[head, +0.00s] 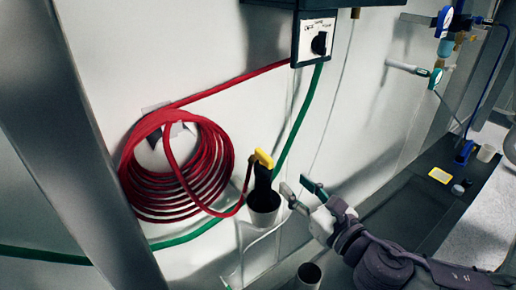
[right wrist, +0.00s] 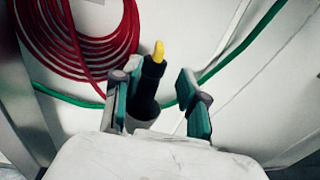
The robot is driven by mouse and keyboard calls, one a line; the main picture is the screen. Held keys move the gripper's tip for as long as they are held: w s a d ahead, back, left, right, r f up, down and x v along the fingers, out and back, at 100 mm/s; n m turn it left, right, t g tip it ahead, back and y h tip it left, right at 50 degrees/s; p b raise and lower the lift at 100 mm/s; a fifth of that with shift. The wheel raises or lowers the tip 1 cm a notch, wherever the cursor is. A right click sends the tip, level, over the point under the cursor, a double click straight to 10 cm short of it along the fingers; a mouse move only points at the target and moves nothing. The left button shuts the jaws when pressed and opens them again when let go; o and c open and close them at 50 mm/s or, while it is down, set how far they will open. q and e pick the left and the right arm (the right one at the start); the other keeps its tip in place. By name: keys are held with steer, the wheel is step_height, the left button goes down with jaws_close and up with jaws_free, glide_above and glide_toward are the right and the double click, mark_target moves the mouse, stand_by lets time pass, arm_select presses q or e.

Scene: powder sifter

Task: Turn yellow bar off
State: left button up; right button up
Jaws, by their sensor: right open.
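The yellow bar (head: 263,158) is a small tilted lever on top of a black handle (head: 263,180). The handle stands in a pale cup-shaped holder (head: 263,207) by the wall. The red hose meets the bar's left side. My right gripper (head: 301,193) is open just right of the handle, at about the holder's height. In the right wrist view, the yellow bar (right wrist: 159,51) and black handle (right wrist: 150,82) show between the open fingers, nearer the left finger. Whether that finger touches the handle cannot be told. My left gripper is not in view.
A coiled red hose (head: 140,190) hangs on the wall left of the handle. A green hose (head: 300,125) runs behind it. A black box with a dial (head: 318,42) is above. Another open cup (head: 309,274) sits below. A dark ledge (head: 415,205) lies right.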

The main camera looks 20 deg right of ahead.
mark_target(264, 154)
steer(key=p+x, duration=0.1)
steer(key=x, duration=1.1)
steer(key=shift+w+a+r+p, duration=0.1)
steer(key=shift+w+p, duration=0.2)
steer(key=shift+w+a, duration=0.1)
steer(key=shift+w, duration=0.35)
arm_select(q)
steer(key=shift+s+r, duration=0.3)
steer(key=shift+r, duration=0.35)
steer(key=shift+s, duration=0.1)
arm_select(e)
jaws_close()
